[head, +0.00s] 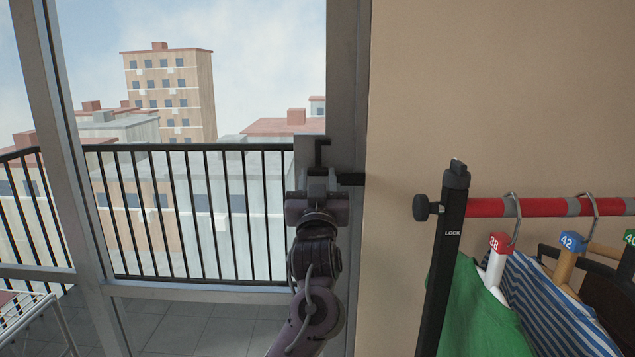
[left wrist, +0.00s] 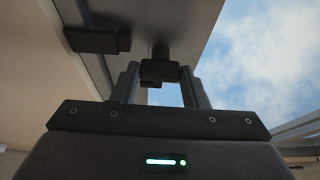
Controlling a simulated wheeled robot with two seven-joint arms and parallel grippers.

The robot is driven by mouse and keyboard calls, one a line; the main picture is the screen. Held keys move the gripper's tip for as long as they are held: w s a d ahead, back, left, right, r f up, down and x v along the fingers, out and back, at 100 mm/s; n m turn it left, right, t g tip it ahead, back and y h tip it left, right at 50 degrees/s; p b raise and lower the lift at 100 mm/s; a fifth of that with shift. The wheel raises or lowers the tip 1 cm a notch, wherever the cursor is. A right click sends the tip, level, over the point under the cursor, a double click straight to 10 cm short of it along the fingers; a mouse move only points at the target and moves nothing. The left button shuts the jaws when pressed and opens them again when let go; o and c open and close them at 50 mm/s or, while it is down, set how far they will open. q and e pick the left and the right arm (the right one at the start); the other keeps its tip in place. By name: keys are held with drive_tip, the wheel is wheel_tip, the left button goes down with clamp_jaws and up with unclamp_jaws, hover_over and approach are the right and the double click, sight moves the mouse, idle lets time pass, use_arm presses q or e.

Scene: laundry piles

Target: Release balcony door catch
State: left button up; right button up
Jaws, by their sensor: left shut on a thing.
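The balcony door catch (head: 321,151) is a small black handle on a grey plate (head: 305,152) at the door's edge. My left gripper (head: 319,180) reaches up to it from below and is shut on its lower part. In the left wrist view, the black catch (left wrist: 158,70) sits between my two fingers. A black block (head: 351,179) sticks out from the door frame just right of my gripper, and it also shows in the left wrist view (left wrist: 98,40). My gripper partly hides the lower end of the catch. My right gripper is not in view.
A black garment rack post (head: 452,260) with a red and grey rail (head: 550,207) stands at the right, holding hung clothes. A beige wall (head: 480,90) lies between it and the door frame (head: 345,90). A balcony railing (head: 180,147) shows beyond the glass. A white rack (head: 38,325) is at lower left.

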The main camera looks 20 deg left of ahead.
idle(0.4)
use_arm(q)
drive_tip(key=o, duration=1)
drive_tip(key=b+v, duration=0.2)
drive_tip(key=v, duration=0.5)
drive_tip(key=shift+s+d+f, duration=0.15)
drive_tip(key=shift+s, duration=0.2)
